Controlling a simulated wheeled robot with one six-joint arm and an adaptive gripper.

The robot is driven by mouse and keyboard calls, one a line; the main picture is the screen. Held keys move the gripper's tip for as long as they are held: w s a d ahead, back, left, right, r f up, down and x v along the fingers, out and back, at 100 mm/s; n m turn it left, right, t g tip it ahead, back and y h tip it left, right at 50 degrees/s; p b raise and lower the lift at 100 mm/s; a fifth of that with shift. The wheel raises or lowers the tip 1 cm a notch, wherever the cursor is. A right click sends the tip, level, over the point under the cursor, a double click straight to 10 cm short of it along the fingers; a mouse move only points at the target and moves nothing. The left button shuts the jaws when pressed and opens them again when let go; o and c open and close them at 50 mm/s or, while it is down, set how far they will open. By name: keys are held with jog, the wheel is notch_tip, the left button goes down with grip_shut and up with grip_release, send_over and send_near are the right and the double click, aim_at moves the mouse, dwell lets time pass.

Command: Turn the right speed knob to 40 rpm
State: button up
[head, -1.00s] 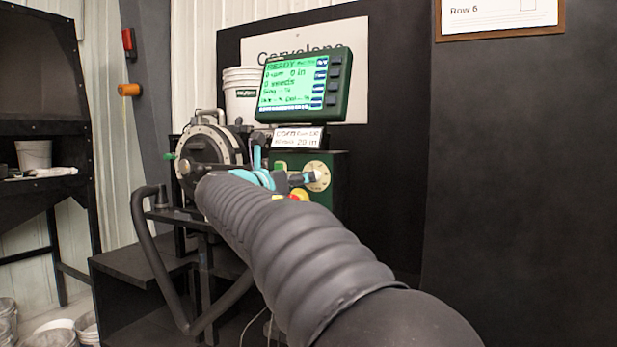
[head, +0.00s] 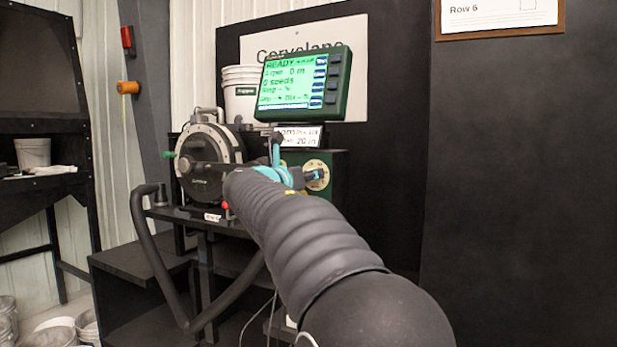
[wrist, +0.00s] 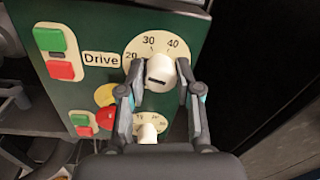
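A white speed knob (wrist: 160,73) with a dark slot mark sits on a cream dial marked 20, 30 and 40, beside a "Drive" label. I cannot read a clear setting from its mark. My gripper (wrist: 160,70) has one finger on each side of this knob, with small gaps showing, so it looks open around it. A second white knob (wrist: 148,133) on a smaller dial lies below, between the fingers and nearer my palm. In the head view the dial (head: 318,168) is partly covered by my gripper (head: 312,177). The green-framed display (head: 300,82) reads READY.
Green and red buttons (wrist: 50,39) are left of the Drive label, with another pair lower down. A yellow-and-red button (wrist: 104,106) is close to the left finger. A round metering unit (head: 206,165) and black handle bar (head: 160,255) stand left of the arm.

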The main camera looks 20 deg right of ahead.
jog(key=shift+m, duration=0.3)
grip_shut()
jog(key=shift+s+d+f+m+t+y+b, duration=0.1)
jog(key=shift+m+y+b, duration=0.15)
jog(key=shift+m+b, duration=1.95)
jog(key=shift+w+r+m+t+y+b, duration=0.1)
jog(key=shift+m+y+b, duration=0.3)
jog(key=shift+m, duration=3.4)
jog(key=shift+s+d+f+m+t+y+b, duration=0.15)
jog(key=shift+m+b, duration=1.25)
jog(key=shift+m, duration=1.6)
jog(key=shift+a, duration=0.1)
jog(key=o, duration=1.1)
grip_release()
jog(key=shift+c, duration=0.2)
